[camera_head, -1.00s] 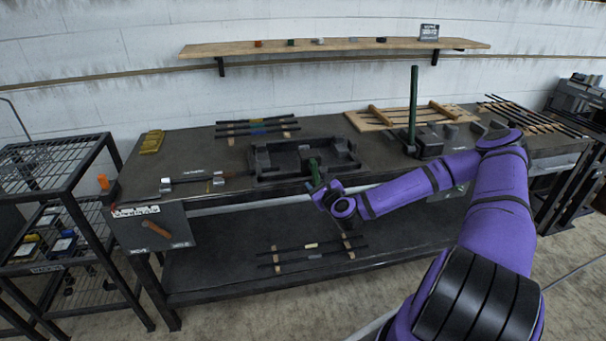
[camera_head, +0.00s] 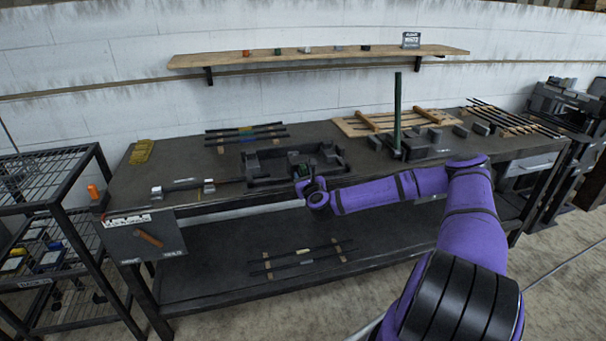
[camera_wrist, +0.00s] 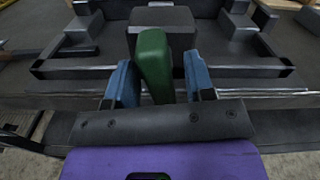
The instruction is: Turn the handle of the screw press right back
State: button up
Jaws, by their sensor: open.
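The screw press (camera_head: 333,155) is a dark, low frame with blocks on it at the bench's front middle. Its green handle (camera_wrist: 154,62) points toward me in the wrist view, with a dark block (camera_wrist: 162,22) behind it. My gripper (camera_wrist: 159,62) is open, with one blue finger on each side of the handle. The right finger stands a little apart from it; the left is close, and I cannot tell if it touches. In the head view my gripper (camera_head: 303,188) is at the front edge of the press, and the handle is small and partly hidden there.
A tall green post (camera_head: 397,115) stands right of the press. A grey bar tool (camera_head: 183,187) lies to the left. Black rods (camera_head: 246,135) and a wooden rack (camera_head: 385,122) lie behind. The bench (camera_head: 140,185) has a front edge below my gripper. A wire rack (camera_head: 50,180) stands left.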

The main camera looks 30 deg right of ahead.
jog(key=shift+x, duration=1.05)
grip_shut()
